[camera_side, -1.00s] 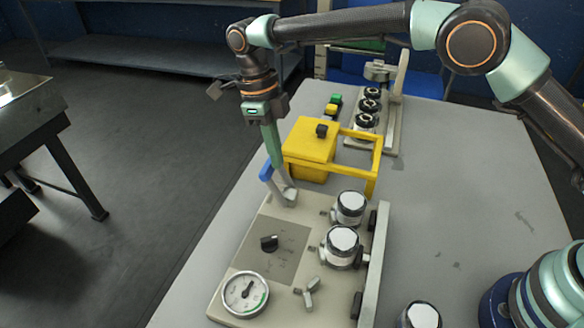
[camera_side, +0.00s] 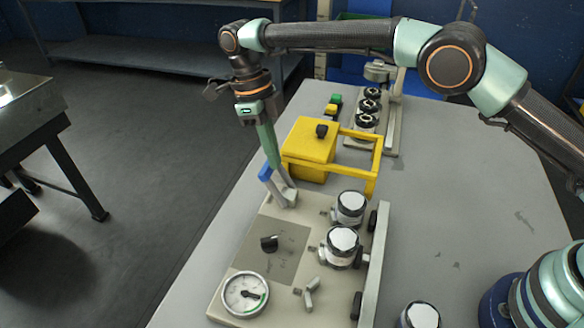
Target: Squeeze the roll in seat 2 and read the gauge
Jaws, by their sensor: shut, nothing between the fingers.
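My gripper (camera_side: 274,163) is shut and points down, close to the blue-tipped lever (camera_side: 266,172) at the far left corner of the beige panel; I cannot tell if they touch. Two white-topped rolls sit in seats on the panel: a far roll (camera_side: 350,205) and a middle roll (camera_side: 342,243). A nearer three-armed seat (camera_side: 308,292) is empty. Which seat is number 2 is not legible. The round gauge (camera_side: 246,294) is at the panel's near left corner; its needle points right, toward the green band.
A yellow box with a frame (camera_side: 311,146) stands just behind the panel, near my gripper. Behind it is a stand with several black rolls (camera_side: 367,105). Another white-topped roll (camera_side: 420,316) is at the near edge. The right table surface (camera_side: 470,200) is clear.

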